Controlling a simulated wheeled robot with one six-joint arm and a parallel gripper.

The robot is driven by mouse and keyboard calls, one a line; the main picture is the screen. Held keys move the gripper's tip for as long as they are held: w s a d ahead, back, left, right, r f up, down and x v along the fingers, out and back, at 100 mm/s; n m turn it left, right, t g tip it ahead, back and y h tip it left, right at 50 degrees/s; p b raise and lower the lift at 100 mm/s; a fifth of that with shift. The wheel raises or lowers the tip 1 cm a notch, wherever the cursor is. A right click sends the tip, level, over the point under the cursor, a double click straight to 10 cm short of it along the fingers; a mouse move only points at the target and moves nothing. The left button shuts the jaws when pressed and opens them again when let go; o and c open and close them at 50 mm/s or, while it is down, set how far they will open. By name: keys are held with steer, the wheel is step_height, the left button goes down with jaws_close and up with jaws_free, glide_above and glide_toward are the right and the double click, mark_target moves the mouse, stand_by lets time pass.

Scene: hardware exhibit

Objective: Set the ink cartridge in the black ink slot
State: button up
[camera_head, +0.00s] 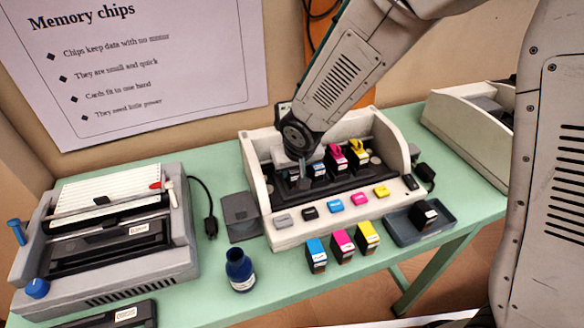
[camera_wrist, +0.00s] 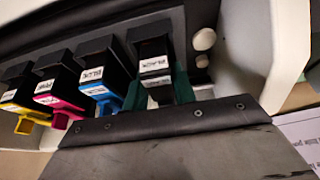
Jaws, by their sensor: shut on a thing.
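My gripper (camera_head: 303,178) reaches down into the open printer (camera_head: 290,236). In the wrist view its dark green fingers (camera_wrist: 160,95) are closed on a black ink cartridge (camera_wrist: 154,58) with a "BLACK" label. That cartridge stands at the end of the row, beside the blue cartridge (camera_wrist: 93,78), and looks in line with the others. The slot under it is hidden, so I cannot tell whether it is fully seated. The magenta cartridge (camera_wrist: 57,85) and yellow cartridge (camera_wrist: 22,90) stand farther along. In the head view my arm hides most of the held cartridge.
Spare blue (camera_head: 316,255), magenta (camera_head: 342,246) and yellow (camera_head: 368,237) cartridges stand before the printer. A dark tray (camera_head: 408,236) at right holds another black cartridge (camera_head: 424,215). An ink bottle (camera_head: 239,270) and a binding machine (camera_head: 110,240) are to the left. The printer's side walls flank my gripper.

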steer(key=shift+s+d+f, duration=0.1)
steer(key=shift+s+f, duration=0.15)
steer(key=shift+f, duration=0.2)
steer(key=o, duration=1)
steer(key=shift+s, duration=0.1)
steer(key=shift+o, duration=0.2)
steer(key=w+v, duration=0.1)
steer(key=v, duration=1.2)
steer(key=shift+r, duration=0.15)
steer(key=s+d+r+m+g+h, duration=0.1)
steer(key=s+d+r, duration=0.25)
steer(key=d, duration=0.35)
steer(key=s+d+r+m, duration=0.1)
steer(key=s+d+r, duration=0.25)
steer(key=d, duration=0.35)
steer(key=s+d+r+g, duration=0.1)
steer(key=s+d, duration=0.2)
steer(key=s, duration=0.5)
steer(key=s+d+r+m+g, duration=0.1)
steer(key=s+d, duration=0.3)
steer(key=s, duration=0.3)
steer(key=shift+s+d+r, duration=0.25)
steer(key=shift+s+r, duration=0.05)
steer(key=shift+s, duration=0.1)
